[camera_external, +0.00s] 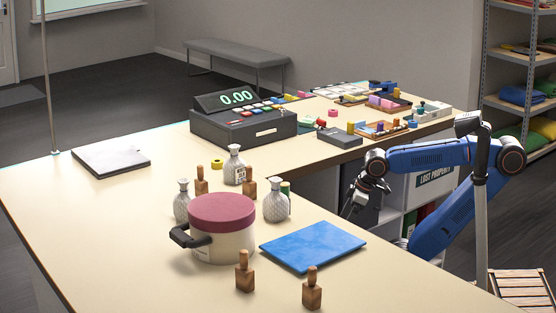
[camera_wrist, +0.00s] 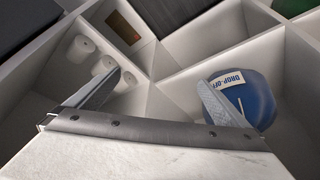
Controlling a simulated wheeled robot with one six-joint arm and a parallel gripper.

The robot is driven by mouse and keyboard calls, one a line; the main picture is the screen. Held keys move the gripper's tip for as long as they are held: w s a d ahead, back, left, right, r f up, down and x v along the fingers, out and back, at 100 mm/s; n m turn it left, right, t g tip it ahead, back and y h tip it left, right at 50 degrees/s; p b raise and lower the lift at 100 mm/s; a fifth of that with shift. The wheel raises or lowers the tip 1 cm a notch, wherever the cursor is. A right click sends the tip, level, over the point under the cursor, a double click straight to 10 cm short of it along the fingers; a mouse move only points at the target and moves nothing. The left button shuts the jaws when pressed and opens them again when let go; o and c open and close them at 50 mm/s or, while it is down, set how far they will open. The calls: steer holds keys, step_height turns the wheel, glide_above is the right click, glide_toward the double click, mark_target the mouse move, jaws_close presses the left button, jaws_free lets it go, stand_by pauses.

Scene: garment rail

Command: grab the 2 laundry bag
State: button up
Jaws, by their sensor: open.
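My gripper (camera_wrist: 160,78) is open and empty over the white cubby unit (camera_wrist: 178,48) in the wrist view. A rounded blue bag (camera_wrist: 258,92) with a white "DROP-OFF" label sits in a compartment to the right. A thin pale mark shows below the label, but I cannot read a number. My right finger overlaps the bag's left side in the picture; I cannot tell whether they touch. In the external view my gripper (camera_external: 355,200) hangs beside the counter, in front of the cubby unit. I cannot make out a bag marked 2.
Several white rolls (camera_wrist: 92,58) lie in the left compartment. Cubby dividers rise between the compartments. The counter (camera_external: 110,215) holds a pot (camera_external: 222,240), a blue mat (camera_external: 313,246), a cash register (camera_external: 242,125) and several bottles. A wooden slatted piece (camera_external: 522,287) stands at lower right.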

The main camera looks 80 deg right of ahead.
stand_by(0.4)
steer(key=c, duration=0.5)
step_height(320, 180, up, 36)
steer(key=m+g+h, duration=0.1)
steer(key=m+h, duration=0.2)
steer(key=m, duration=0.5)
glide_above(237, 163)
steer(key=s+a, duration=0.3)
steer(key=s, duration=0.1)
steer(key=x, duration=1.1)
steer(key=shift+f, duration=0.45)
steer(key=shift+d+x, duration=0.15)
steer(key=shift+x, duration=1.15)
steer(key=shift+d+x, duration=0.15)
steer(key=shift+x, duration=1.2)
